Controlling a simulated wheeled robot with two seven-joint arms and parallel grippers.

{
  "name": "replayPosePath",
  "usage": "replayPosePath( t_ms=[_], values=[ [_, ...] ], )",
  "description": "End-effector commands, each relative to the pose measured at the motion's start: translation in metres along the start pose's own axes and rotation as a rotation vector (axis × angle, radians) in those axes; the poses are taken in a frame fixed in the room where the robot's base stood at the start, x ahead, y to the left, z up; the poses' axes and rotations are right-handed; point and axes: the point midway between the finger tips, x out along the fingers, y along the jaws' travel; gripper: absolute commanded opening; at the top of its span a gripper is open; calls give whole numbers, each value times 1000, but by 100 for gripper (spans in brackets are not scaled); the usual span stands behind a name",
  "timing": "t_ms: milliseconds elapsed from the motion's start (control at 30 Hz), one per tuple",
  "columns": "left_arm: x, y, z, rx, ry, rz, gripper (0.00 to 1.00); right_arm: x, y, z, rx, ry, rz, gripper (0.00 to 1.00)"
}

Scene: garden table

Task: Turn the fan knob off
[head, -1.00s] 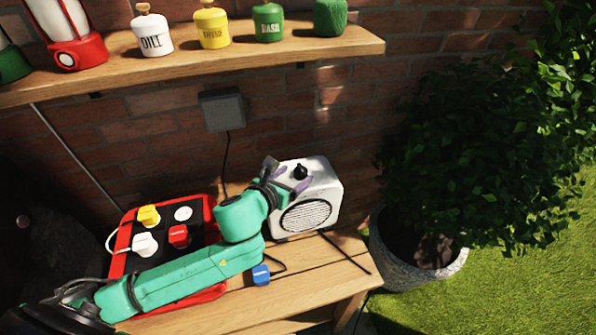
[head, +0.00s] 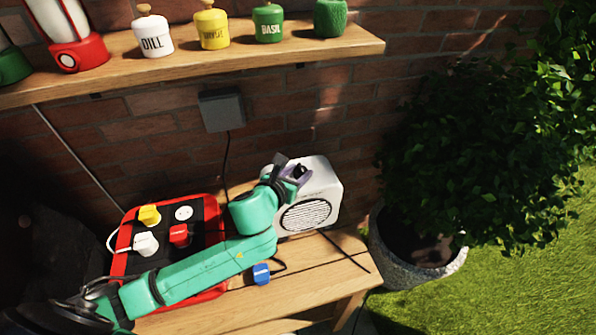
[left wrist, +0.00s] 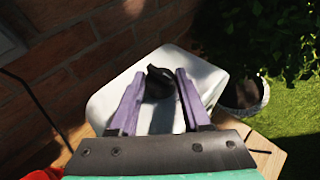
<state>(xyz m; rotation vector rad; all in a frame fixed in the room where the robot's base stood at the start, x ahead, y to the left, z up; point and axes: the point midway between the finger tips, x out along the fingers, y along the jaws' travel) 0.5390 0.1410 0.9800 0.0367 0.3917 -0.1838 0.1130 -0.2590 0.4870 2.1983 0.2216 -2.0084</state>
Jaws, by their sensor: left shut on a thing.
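The white fan (head: 325,190) with a round slatted grille stands at the right end of the wooden table, against the brick wall. Its black knob (head: 299,170) sits on the top; in the left wrist view the knob (left wrist: 158,82) shows between two purple fingers. My left gripper (head: 295,173) reaches over the fan's top from the left, its fingers on either side of the knob and shut on it. In the left wrist view my left gripper (left wrist: 156,88) covers part of the fan (left wrist: 115,98). The right gripper is not in view.
A red-framed power board (head: 210,225) with yellow, white and red plugs lies under my left arm. A blue plug (head: 261,274) lies on the table (head: 320,275). A shelf (head: 220,52) with jars is above. A potted bush (head: 440,262) stands right.

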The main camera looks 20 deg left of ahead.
Motion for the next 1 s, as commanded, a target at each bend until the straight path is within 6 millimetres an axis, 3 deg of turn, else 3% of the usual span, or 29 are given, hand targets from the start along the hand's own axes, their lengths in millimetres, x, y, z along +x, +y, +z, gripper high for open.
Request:
replayPosePath(
  t_ms=[267, 700, 1000],
  values=[
    [-1, -3, 4, -59, -1, 137, 0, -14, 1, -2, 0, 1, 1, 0],
    [1, -9, 6, -213, -1, 510, 0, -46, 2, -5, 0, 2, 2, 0],
    [5, -12, 4, -321, -3, 770, 0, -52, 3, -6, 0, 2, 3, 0]
  ],
)
